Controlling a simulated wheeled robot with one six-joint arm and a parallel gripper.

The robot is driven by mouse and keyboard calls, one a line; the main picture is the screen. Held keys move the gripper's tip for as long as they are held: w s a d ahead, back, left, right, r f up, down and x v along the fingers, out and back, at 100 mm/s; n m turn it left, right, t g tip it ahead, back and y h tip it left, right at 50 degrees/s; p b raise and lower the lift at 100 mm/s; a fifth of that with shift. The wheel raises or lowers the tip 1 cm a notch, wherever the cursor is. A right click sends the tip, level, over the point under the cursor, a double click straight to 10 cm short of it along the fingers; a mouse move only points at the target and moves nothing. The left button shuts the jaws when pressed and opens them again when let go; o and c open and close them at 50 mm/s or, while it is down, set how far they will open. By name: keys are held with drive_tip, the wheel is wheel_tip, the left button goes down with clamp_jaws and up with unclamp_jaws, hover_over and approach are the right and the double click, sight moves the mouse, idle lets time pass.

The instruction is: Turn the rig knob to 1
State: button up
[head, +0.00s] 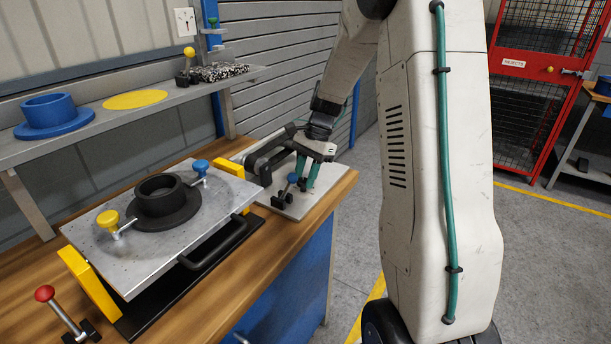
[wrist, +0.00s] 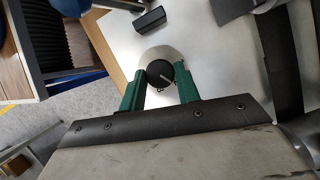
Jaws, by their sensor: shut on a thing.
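The rig knob (wrist: 160,73) is a round black knob with a pale pointer mark. It sits on the rig's light plate (wrist: 210,50) in the wrist view. My gripper (wrist: 159,82) has its green fingers on either side of the knob and is shut on it. In the head view my gripper (head: 307,182) reaches down to the rig plate (head: 322,193) at the right end of the bench, and the knob is hidden there. No scale numbers can be read in either view.
A metal fixture (head: 95,232) with a black flanged ring (head: 163,200) fills the bench's left. A shelf (head: 60,143) runs behind.

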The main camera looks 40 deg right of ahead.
drive_tip(key=n, duration=0.2)
drive_tip(key=n+g, duration=0.1)
drive_tip(key=n, duration=0.1)
drive_tip(key=n+g+h, duration=0.1)
drive_tip(key=n, duration=0.1)
drive_tip(key=shift+w, duration=0.3)
drive_tip(key=n, duration=0.2)
drive_tip(key=n+g+h, duration=0.1)
drive_tip(key=n, duration=0.2)
drive_tip(key=shift+a+h, duration=0.2)
drive_tip(key=shift+h, duration=0.1)
drive_tip(key=shift+n, duration=0.4)
drive_tip(key=o, duration=1)
drive_tip(key=shift+c, duration=0.2)
drive_tip(key=shift+w+r, duration=0.1)
drive_tip(key=v, duration=0.7)
drive_tip(key=shift+w+r+g, duration=0.2)
drive_tip(key=shift+r+g, duration=0.05)
drive_tip(key=shift+g, duration=0.05)
